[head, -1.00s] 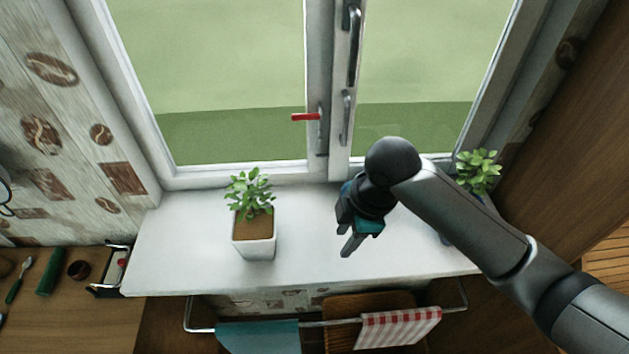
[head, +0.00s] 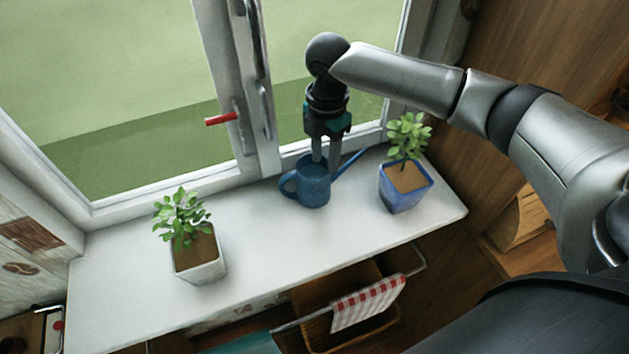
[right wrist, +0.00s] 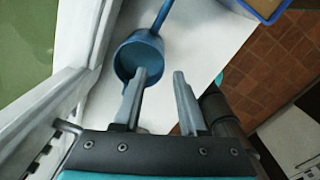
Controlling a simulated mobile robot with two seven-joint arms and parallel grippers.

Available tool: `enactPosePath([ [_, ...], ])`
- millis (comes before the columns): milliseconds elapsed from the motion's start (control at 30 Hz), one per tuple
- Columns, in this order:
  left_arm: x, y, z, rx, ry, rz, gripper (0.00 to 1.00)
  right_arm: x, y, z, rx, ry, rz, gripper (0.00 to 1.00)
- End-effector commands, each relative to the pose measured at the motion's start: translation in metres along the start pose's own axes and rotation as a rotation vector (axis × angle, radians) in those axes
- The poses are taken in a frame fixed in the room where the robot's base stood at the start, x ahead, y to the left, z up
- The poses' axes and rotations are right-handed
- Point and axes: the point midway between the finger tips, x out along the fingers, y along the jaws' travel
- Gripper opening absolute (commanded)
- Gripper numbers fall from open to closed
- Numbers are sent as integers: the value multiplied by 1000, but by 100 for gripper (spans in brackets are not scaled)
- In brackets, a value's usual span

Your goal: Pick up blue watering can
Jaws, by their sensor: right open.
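The blue watering can (head: 313,190) stands upright on the white windowsill in the head view, its handle to the left and its spout to the upper right. My right gripper (head: 324,158) is open and points down at the can's top. In the right wrist view I look down into the can (right wrist: 128,58). There one finger of my right gripper (right wrist: 160,76) overlaps the can's opening and the other lies to the right, outside the rim. I cannot tell whether either finger touches the can. My left gripper is not in view.
A plant in a blue pot (head: 405,190) stands close to the right of the can. A plant in a white pot (head: 199,258) stands on the left of the windowsill (head: 262,250).

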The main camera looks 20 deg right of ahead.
Motion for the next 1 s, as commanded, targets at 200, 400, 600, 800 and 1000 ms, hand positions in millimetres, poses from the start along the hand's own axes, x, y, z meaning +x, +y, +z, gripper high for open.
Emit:
enactPosePath([
  [200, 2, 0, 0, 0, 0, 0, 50, 31, 0, 0, 0, 0, 0, 41],
  [400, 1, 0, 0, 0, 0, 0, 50, 45, -3, 0, 0, 0, -2, 41],
  [600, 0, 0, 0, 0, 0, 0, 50, 75, -7, 0, 1, 0, -1, 41],
  [800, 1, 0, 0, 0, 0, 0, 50, 87, -6, 0, -1, -1, 1, 41],
  [1000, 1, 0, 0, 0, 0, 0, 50, 87, -6, 0, -1, -1, 1, 38],
])
